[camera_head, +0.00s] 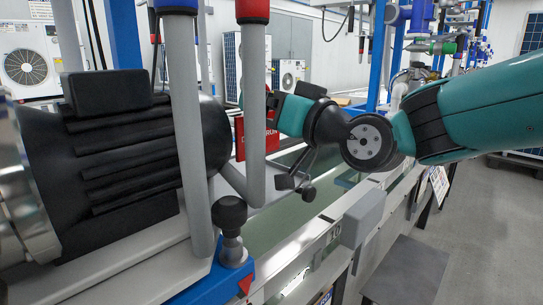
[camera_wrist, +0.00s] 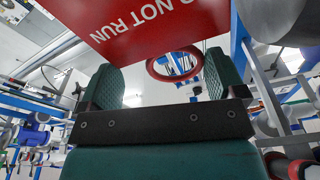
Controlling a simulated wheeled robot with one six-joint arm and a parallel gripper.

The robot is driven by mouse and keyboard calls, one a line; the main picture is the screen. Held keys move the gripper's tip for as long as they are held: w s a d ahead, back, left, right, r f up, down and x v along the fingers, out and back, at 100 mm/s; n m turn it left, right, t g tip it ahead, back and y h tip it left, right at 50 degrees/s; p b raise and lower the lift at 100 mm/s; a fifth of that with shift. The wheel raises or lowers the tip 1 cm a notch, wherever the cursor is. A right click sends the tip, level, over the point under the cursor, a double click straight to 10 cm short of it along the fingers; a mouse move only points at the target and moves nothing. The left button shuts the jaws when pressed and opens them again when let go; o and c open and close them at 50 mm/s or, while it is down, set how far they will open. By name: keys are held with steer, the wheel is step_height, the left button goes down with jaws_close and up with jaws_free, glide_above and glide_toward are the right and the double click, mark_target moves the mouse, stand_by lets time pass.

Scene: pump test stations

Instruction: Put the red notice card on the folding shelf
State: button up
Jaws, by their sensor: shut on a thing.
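The red notice card (camera_wrist: 140,20) with white lettering "NOT RUN" fills the top of the wrist view. Its red ring (camera_wrist: 153,73) lies between the two teal fingers of my gripper (camera_wrist: 165,75), which is shut on the card. In the head view the card (camera_head: 240,138) hangs upright behind a grey upright pipe, which hides part of it. My fingertips are hidden behind that pipe. A flat grey panel (camera_head: 407,270) lies low at the bottom right, beside the bench; it looks like the folding shelf, but I cannot tell for certain. It looks bare.
A black finned motor (camera_head: 110,150) and grey pipes (camera_head: 190,130) stand close on the left. A black-knobbed lever (camera_head: 231,215) rises at the bench front. A grey box (camera_head: 363,218) sits on the bench edge. The floor (camera_head: 480,230) at right is clear.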

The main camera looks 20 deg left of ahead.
mark_target(266, 139)
step_height(266, 139, down, 7)
steer(key=shift+r+b, duration=0.2)
steer(key=shift+b, duration=0.9)
steer(key=shift+f, duration=0.1)
steer(key=o, duration=0.9)
steer(key=shift+r, duration=0.2)
steer(key=b+v, duration=0.2)
steer(key=v, duration=1)
steer(key=shift+s+d+f, duration=0.1)
steer(key=shift+s, duration=0.05)
